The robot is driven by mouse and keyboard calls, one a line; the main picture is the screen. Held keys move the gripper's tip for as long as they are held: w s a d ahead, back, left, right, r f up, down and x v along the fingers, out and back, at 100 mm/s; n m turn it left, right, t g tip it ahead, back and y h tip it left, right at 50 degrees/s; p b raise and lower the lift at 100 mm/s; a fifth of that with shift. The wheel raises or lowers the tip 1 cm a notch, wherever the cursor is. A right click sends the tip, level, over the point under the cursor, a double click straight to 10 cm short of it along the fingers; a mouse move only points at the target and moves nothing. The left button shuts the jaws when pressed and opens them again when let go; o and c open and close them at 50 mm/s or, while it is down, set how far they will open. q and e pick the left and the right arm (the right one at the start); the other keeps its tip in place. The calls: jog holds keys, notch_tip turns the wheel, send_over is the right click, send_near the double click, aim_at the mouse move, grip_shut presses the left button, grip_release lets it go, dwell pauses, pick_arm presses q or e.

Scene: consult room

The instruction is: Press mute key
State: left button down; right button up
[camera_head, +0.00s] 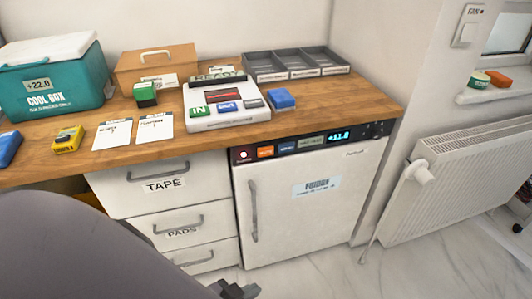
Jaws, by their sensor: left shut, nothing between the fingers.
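The mute key cannot be told for sure, as the key labels are too small to read. The fridge (301,196) has a dark top panel with an orange key (265,152), a blue key (287,148), a grey-green key (311,142), a lit display (340,136) and a small lamp (243,155). A white console (228,120) on the counter has a green IN key, a blue key and a grey key. My left gripper (238,291) is shut and empty at the bottom edge, low in front of the fridge and apart from it. My right gripper is out of view.
Drawers (166,182) stand left of the fridge, a radiator (460,185) at right. The floor before the fridge is clear.

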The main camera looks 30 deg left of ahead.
aim_at(266, 151)
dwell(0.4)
pick_arm(q)
jog(key=w+a+r+m+t+y+b, duration=0.1)
jog(key=w+a+r+m+t+b, duration=0.1)
jog(key=w+m, duration=0.5)
jog(key=w+a+r+m+t+y+b, duration=0.1)
jog(key=w+a+r+m+t+b, duration=0.1)
jog(key=w+m, duration=0.6)
jog(key=w+a+r+m+t+y+b, duration=0.1)
jog(key=w+a+r+m+t+b, duration=0.2)
jog(key=w+r+m+b, duration=0.3)
jog(key=shift+w+r+m+t+y, duration=0.35)
jog(key=shift+w+m+t, duration=0.25)
jog(key=shift+w+m, duration=0.4)
jog(key=shift+s, duration=0.1)
jog(key=shift+w+a+b, duration=0.2)
jog(key=shift+w+a, duration=1.25)
jog(key=shift+a, duration=0.25)
jog(key=shift+w+a+b, duration=0.15)
jog(key=shift+w+a, duration=1.25)
jog(key=shift+a, duration=0.3)
